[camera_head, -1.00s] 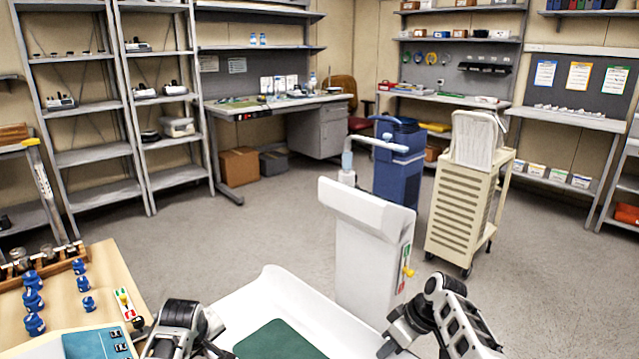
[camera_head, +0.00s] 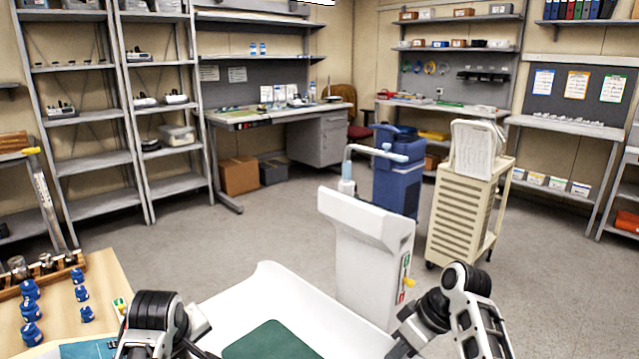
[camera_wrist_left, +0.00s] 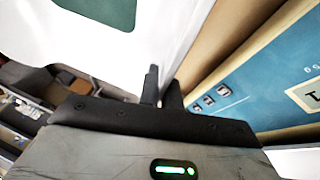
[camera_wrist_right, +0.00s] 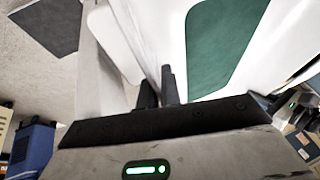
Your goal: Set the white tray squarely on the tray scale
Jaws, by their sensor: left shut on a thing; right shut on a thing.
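The white tray (camera_head: 225,303) fills the bottom middle of the head view, with a green pad (camera_head: 270,342) on its floor. My left gripper (camera_wrist_left: 161,88) is shut on the tray's left wall, and my right gripper (camera_wrist_right: 158,88) is shut on its right wall. The tray's near end is cut off by the picture edge. A white upright post (camera_head: 365,255) with a thick top stands just behind the tray; I cannot tell whether it belongs to the tray scale. What lies under the tray is hidden.
A beige cart (camera_head: 465,215) and a blue bin (camera_head: 397,180) stand behind the post. Open grey floor lies between post and shelves.

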